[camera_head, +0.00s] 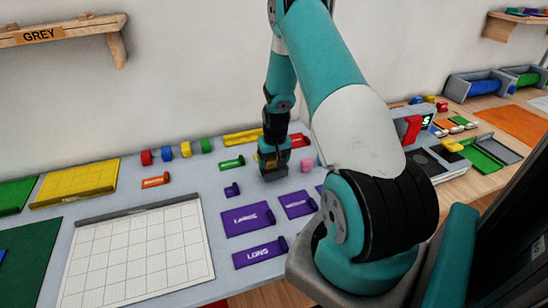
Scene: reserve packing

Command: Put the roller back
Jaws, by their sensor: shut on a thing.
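My gripper (272,168) points down at the back middle of the grey table, just left of a small pink block (307,165). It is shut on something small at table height. The jaws hide most of it, and I cannot tell whether it is the roller. Bar-like pieces with raised ends lie nearby: a green one (231,163) just left of my gripper, an orange one (156,181) further left, and a red one (299,140) behind to the right. I cannot tell which piece is the roller.
Purple labelled plates (247,219) lie in front of my gripper, with a small purple piece (232,189) behind them. A white gridded board (138,255) and a yellow one (77,183) lie left. Several coloured blocks (185,149) line the back. My arm hides the table's right part.

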